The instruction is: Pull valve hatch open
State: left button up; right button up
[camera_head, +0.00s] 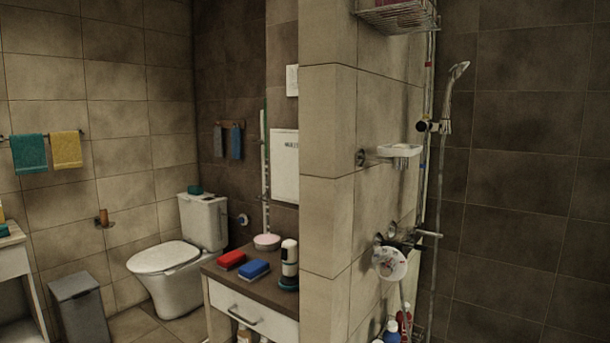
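Neither of my grippers is in view.
A tiled partition (328,190) juts forward, right of the panel. A cabinet (262,301) with sponges and a bottle on top stands below the panel. A toilet (172,262) and a grey bin (79,308) are left. Shower fittings (392,262) are right.

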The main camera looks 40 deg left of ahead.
aim_at(285, 146)
jog(key=j, duration=0.5)
jog(key=i+j+u, duration=0.1)
jog(key=j, duration=0.4)
jog(key=i+j, duration=0.15)
jog(key=j, duration=0.3)
jog(key=i+j+u, duration=0.1)
jog(key=j, duration=0.4)
jog(key=i+j, duration=0.1)
jog(key=j, duration=0.4)
jog(key=i+j+u, duration=0.1)
jog(key=j, duration=0.4)
jog(key=i+j, duration=0.1)
jog(key=j, duration=0.35)
jog(key=i+j+u, duration=0.1)
jog(key=j, duration=0.35)
